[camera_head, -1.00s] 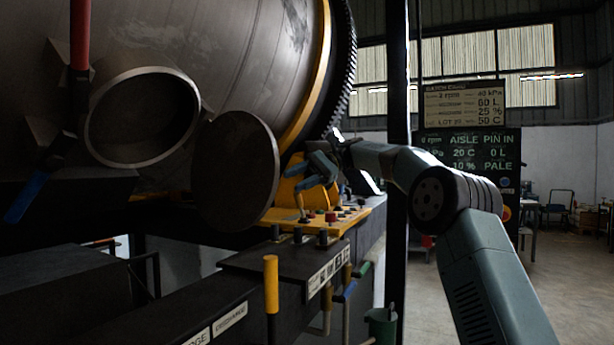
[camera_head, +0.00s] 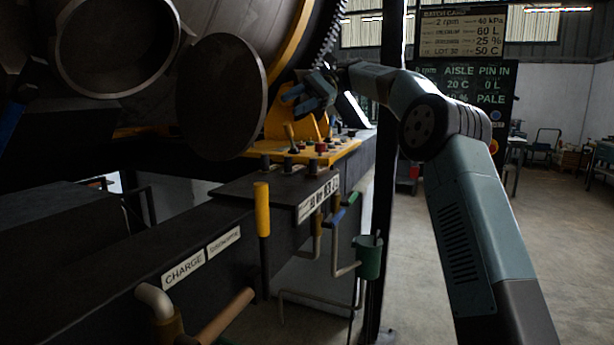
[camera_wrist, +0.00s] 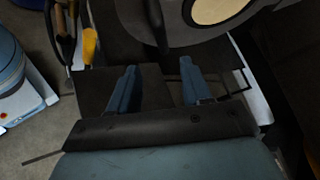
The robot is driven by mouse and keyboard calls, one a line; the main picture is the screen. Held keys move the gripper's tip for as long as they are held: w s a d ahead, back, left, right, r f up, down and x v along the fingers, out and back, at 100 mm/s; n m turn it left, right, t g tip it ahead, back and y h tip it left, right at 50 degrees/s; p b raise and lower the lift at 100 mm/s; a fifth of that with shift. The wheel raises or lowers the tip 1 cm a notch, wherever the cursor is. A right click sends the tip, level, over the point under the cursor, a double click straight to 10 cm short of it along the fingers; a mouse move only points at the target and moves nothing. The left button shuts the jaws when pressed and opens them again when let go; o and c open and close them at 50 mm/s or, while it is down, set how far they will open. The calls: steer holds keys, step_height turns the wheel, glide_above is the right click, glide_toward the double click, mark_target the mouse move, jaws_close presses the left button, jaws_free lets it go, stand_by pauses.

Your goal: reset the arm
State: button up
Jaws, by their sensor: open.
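My gripper (camera_head: 309,92) is held out in front of the large drum, above the yellow control panel (camera_head: 318,155). In the wrist view its two blue fingers (camera_wrist: 158,88) stand apart with nothing between them. My arm reaches from the lower right, bent at the elbow, with the forearm pointing left toward the drum. The gripper appears apart from the panel's knobs and levers.
A round hatch lid (camera_head: 222,97) hangs left of my gripper beside an open port (camera_head: 117,48). A dark post (camera_head: 391,150) stands close behind my forearm. A yellow-topped lever (camera_head: 262,210) rises in front. A green bucket (camera_head: 368,258) hangs below. Open floor lies right.

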steer(key=s+d+f+t+h, duration=0.2)
steer(key=s+d+t+h, duration=0.15)
steer(key=s, duration=0.45)
steer(key=s+d+f+t+h, duration=0.2)
steer(key=s+d+t, duration=0.15)
steer(key=s, duration=0.55)
steer(key=s+d+f+n+t+h, duration=0.1)
steer(key=s+d+f+t+h, duration=0.1)
steer(key=s+d+f, duration=0.8)
steer(key=s+d+f+n+t+h, duration=0.2)
steer(key=s+d+f, duration=0.7)
steer(key=s, duration=0.7)
steer(key=shift+d+f+n+t+h, duration=0.35)
steer(key=shift+d+t+h, duration=0.25)
steer(key=shift+d+h, duration=0.35)
steer(key=shift+a, duration=0.15)
steer(key=shift+c, duration=0.5)
steer(key=shift+w, duration=0.1)
